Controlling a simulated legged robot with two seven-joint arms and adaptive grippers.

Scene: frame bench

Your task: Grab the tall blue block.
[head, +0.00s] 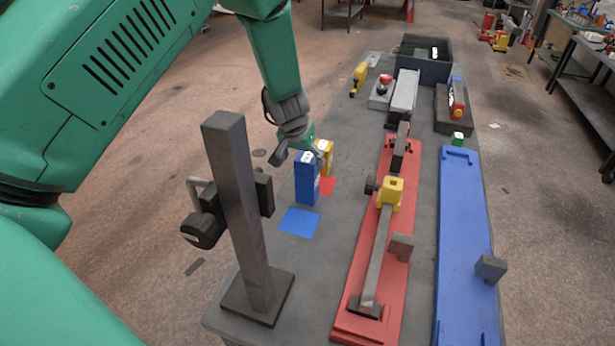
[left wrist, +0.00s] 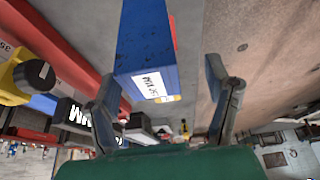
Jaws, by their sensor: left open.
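The tall blue block (head: 306,185) stands upright on the grey bench, with a white label on its top. My left gripper (head: 300,154) is at the block's top end, jaws spread and empty. In the left wrist view the blue block (left wrist: 145,42) shows between the lines of the two fingers (left wrist: 165,70), nearer the left finger. I cannot tell whether a finger touches it. A yellow block (head: 325,152) stands just behind the blue one, partly hidden by it and the gripper. My right gripper is not in view.
A dark post (head: 240,200) on a base stands at the near left. A red fixture (head: 357,300) and a blue plate (head: 462,220) lie to the right.

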